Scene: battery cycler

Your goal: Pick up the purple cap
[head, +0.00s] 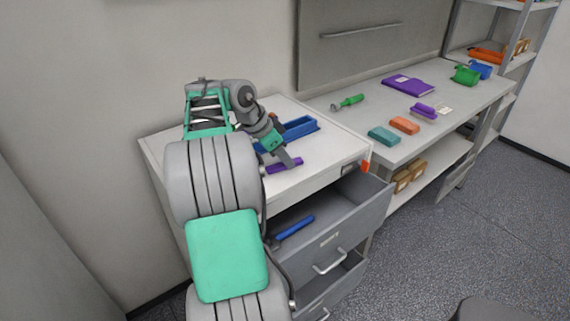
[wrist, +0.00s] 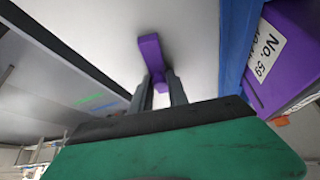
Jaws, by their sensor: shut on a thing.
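The purple cap (head: 284,166) is a small elongated piece on the white cabinet top in the head view. In the wrist view the purple cap (wrist: 151,55) extends out beyond my fingers, with its near end between them. My gripper (head: 293,163) reaches down to it from above, and the wrist view shows the two grey fingers of my gripper (wrist: 161,88) closed on that near end. The cap is at or very close to the cabinet top; I cannot tell whether it is clear of the surface.
A blue tray (head: 300,127) stands just behind the cap. The wrist view shows a purple block labelled "No. 59" (wrist: 285,45) by a blue edge. An open drawer (head: 340,212) below holds a blue-handled tool (head: 295,227). A bench (head: 360,115) with several coloured items stands right.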

